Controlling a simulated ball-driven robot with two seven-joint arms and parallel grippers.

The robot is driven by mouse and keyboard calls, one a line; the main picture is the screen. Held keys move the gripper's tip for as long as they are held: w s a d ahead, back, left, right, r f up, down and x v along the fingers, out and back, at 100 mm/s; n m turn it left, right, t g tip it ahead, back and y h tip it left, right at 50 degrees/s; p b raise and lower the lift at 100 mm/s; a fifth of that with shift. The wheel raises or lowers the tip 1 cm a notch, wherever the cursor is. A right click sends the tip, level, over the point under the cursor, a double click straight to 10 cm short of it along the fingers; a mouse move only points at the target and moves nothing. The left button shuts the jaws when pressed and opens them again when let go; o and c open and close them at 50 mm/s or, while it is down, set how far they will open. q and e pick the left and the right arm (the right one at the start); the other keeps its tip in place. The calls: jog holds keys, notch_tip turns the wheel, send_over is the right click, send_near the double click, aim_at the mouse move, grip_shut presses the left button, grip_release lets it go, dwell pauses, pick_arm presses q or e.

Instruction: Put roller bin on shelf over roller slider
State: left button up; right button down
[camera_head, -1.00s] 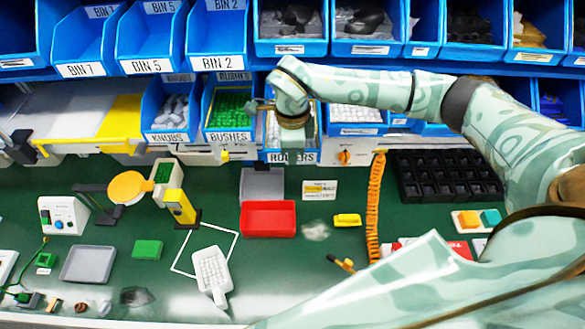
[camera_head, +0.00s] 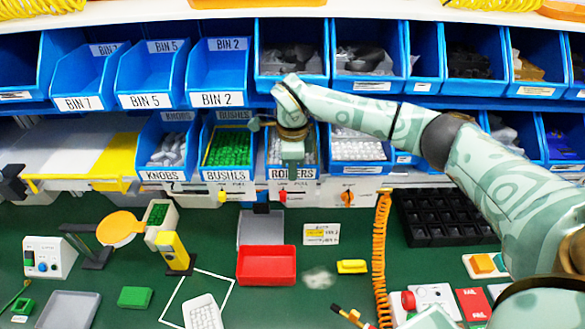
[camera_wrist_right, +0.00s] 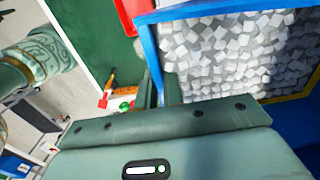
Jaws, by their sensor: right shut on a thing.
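The blue roller bin (camera_head: 307,174), labelled ROLLERS and filled with grey-white rollers, stands on the lower shelf. Its front is level with the bushes bin (camera_head: 229,175) on its left. The red roller slider (camera_head: 283,197) shows on the shelf's front strip just below it. My right gripper (camera_head: 292,172) reaches down over the bin and is shut on its front wall. In the right wrist view, the gripper (camera_wrist_right: 158,92) grips the blue wall of the bin, with the rollers (camera_wrist_right: 235,55) beside it. My left gripper is not in view.
A bin of white parts (camera_head: 358,150) stands close on the right. The upper row of blue bins (camera_head: 222,99) hangs above and behind my arm. A red tray (camera_head: 266,265) and a grey tray (camera_head: 261,229) lie on the green table below.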

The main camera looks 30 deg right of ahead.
jog(key=c, duration=1.5)
grip_release()
jog(key=shift+o, duration=0.2)
notch_tip(320, 180, up, 3)
jog(key=shift+w+f+b, duration=0.1)
jog(key=shift+b, duration=0.35)
jog(key=s+a+r+b, duration=0.2)
jog(key=s+a+r, duration=0.4)
jog(key=s+r, duration=0.4)
jog(key=s, duration=0.3)
